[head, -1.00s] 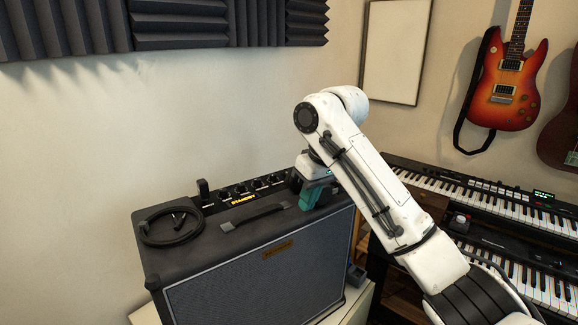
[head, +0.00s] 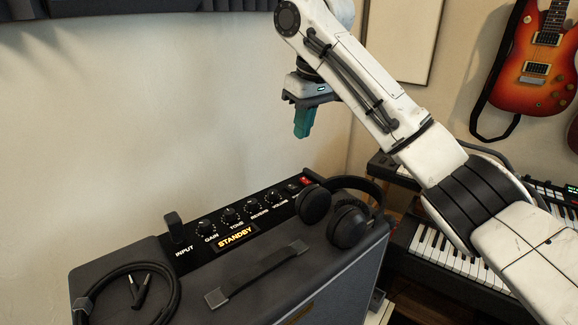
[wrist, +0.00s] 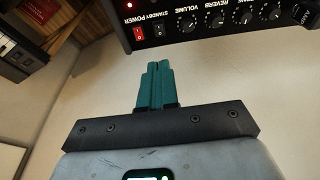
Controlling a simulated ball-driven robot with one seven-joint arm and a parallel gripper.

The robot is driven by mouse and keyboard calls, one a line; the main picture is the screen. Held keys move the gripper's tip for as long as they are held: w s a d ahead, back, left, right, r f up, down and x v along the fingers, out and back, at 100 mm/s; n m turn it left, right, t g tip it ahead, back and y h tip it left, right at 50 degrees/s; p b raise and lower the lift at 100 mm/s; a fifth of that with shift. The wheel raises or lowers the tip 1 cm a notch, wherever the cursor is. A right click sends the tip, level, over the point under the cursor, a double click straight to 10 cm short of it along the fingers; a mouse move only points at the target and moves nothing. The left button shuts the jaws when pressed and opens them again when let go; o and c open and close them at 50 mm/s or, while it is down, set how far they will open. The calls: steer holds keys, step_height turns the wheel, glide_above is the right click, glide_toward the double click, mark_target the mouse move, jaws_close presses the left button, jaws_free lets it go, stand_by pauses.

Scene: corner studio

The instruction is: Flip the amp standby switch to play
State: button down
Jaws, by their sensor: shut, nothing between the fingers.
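The black guitar amp (head: 300,258) has a lit yellow STANDBY sign (head: 235,237) on its top panel. The dark standby switch (head: 291,188) is near the panel's right end, beside the red power switch (head: 305,181). In the wrist view the panel is upside down. The standby switch (wrist: 161,28) sits right of the red power switch (wrist: 138,32), below a small red light. Its exact tilt is hard to tell. My gripper (head: 301,132) is shut and empty, in the air above the panel's right part. Its teal fingers (wrist: 157,68) show below the switches in the wrist view.
Black headphones (head: 348,222) lie on the amp top, close to the right end of the panel. A coiled cable (head: 125,292) lies at the left, and a handle (head: 258,272) crosses the top. Keyboards (head: 440,255) stand at the right. The wall is behind.

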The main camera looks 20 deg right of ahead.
mark_target(294, 187)
steer(key=shift+w+r, duration=0.1)
steer(key=shift+w, duration=0.05)
steer(key=x, duration=0.4)
steer(key=s+x, duration=0.1)
steer(key=x, duration=0.8)
steer(key=shift+s+d+f, duration=0.1)
steer(key=shift+d+f, duration=0.15)
steer(key=shift+f, duration=0.3)
